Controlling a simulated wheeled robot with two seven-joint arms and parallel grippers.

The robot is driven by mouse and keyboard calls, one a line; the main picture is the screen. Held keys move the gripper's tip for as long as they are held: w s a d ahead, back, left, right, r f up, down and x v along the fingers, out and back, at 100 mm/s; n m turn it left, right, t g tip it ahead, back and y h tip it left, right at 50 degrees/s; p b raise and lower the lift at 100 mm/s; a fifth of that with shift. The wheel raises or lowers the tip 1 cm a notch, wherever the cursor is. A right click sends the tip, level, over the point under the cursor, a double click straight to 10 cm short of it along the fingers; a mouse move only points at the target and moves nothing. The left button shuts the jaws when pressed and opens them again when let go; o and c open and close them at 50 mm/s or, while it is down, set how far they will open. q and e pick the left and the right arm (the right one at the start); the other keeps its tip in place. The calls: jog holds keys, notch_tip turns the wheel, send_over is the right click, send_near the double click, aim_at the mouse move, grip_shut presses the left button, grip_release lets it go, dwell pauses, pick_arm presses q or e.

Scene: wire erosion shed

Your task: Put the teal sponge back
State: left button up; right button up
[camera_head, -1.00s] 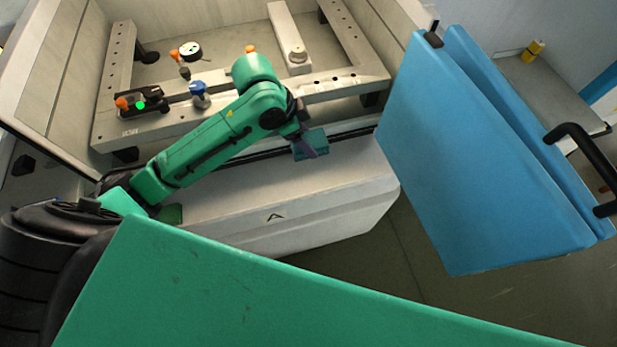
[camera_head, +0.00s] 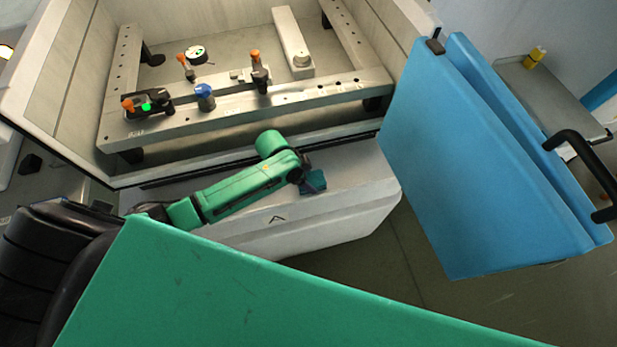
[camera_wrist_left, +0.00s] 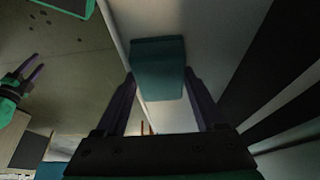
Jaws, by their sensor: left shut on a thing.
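The teal sponge (camera_head: 314,181) is a small block over the pale front ledge of the machine, near the ledge's right end. My left gripper (camera_head: 306,180) is shut on it. In the left wrist view the sponge (camera_wrist_left: 158,62) sits between the tips of the two dark fingers of the left gripper (camera_wrist_left: 160,95). I cannot tell whether its underside touches the ledge. My right gripper (camera_wrist_left: 30,70) shows small at the left edge of the left wrist view, its fingers apart and empty; it is not visible in the head view.
The pale ledge (camera_head: 350,205) runs along the machine's front. Behind it, the tank holds a metal frame (camera_head: 220,113) with clamps and a blue-topped knob (camera_head: 205,97). A large blue door (camera_head: 480,170) stands at the right. A yellow bottle (camera_head: 535,56) stands on a far table.

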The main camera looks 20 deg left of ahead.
pick_arm(q)
jog(key=o, duration=1.2)
jog(key=shift+c, duration=0.2)
jog(key=shift+r, duration=0.15)
jog(key=v, duration=1.1)
jog(key=shift+a+r, duration=0.15)
jog(key=shift+r, duration=0.25)
